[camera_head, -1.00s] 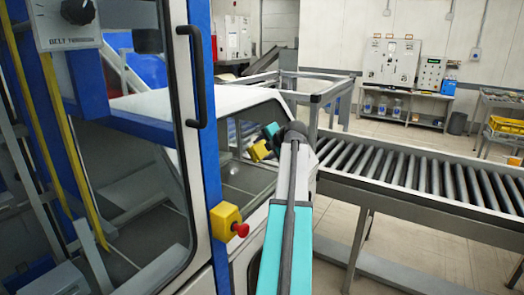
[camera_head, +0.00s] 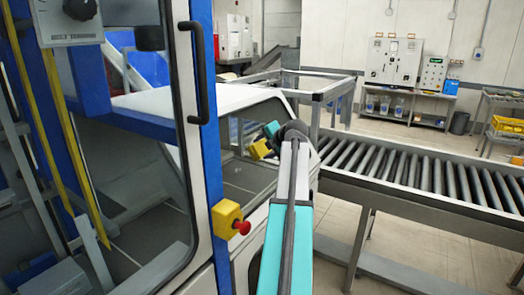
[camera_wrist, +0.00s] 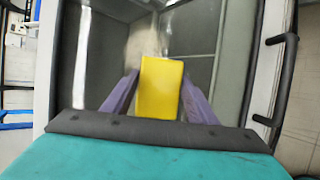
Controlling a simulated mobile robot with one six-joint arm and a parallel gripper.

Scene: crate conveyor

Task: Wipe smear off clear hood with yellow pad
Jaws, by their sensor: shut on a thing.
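My gripper (camera_wrist: 160,82) is shut on the yellow pad (camera_wrist: 161,98), with a purple finger on each side of it in the wrist view. The pad (camera_head: 259,150) also shows in the head view, in front of the hood's side window. The clear hood (camera_head: 248,178) is a see-through panel in a pale frame; in the wrist view its pane (camera_wrist: 215,55) fills the middle. A pale tan, blurry smear (camera_wrist: 146,36) shows just beyond the pad's far edge. I cannot tell whether the pad touches the pane.
A black handle (camera_wrist: 276,82) lies right of the pane in the wrist view. A yellow box with a red button (camera_head: 230,220) sits on the machine's corner, left of my arm. A roller conveyor (camera_head: 420,172) runs to the right. A glass door with a black handle (camera_head: 196,75) stands left.

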